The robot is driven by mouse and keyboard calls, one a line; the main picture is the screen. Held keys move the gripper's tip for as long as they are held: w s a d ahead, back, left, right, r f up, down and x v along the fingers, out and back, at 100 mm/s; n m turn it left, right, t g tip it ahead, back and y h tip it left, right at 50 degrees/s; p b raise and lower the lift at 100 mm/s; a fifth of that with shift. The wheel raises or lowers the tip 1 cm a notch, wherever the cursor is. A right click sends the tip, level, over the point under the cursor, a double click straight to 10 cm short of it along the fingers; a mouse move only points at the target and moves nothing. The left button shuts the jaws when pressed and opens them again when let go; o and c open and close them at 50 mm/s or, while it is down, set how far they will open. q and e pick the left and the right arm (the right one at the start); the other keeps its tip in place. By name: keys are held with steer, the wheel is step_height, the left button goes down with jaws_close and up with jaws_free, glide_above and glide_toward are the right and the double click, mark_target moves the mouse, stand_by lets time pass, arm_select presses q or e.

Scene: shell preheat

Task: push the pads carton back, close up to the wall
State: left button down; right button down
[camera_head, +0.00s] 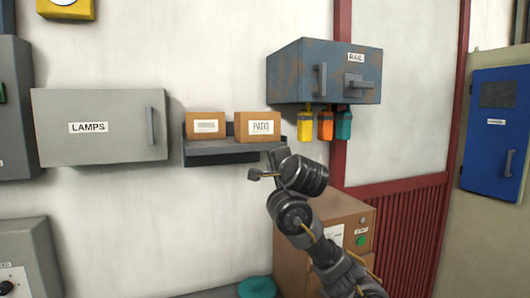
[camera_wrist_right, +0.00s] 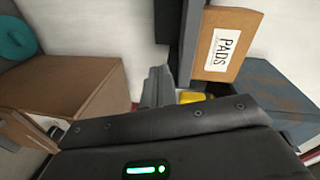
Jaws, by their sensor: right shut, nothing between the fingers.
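The pads carton (camera_head: 257,125) is a brown box with a white PADS label, standing on the right part of a dark wall shelf (camera_head: 222,148). In the right wrist view the pads carton (camera_wrist_right: 228,45) shows at the upper right, beside the dark shelf edge (camera_wrist_right: 188,45). My right gripper (camera_head: 277,155) is at the shelf's right end, below the carton in the head view. In the wrist view its fingers (camera_wrist_right: 156,86) are shut, empty and apart from the carton. The gap behind the carton is hidden. My left gripper is not in view.
Another brown carton (camera_head: 205,126) stands on the shelf to the left. A grey LAMPS box (camera_head: 100,145) is further left. A brown cabinet (camera_head: 345,215) stands below.

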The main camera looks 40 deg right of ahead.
steer(key=m+t, duration=0.2)
glide_toward(262, 133)
steer(key=p+x, duration=0.2)
steer(key=x, duration=0.3)
steer(key=shift+w+r, duration=0.1)
steer(key=shift+w+d+r, duration=0.1)
steer(key=shift+w+d, duration=0.05)
steer(key=shift+w, duration=0.15)
steer(key=shift+w+d+p, duration=0.25)
steer(key=shift+w+p, duration=0.1)
steer(key=shift+w, duration=0.15)
stand_by(0.4)
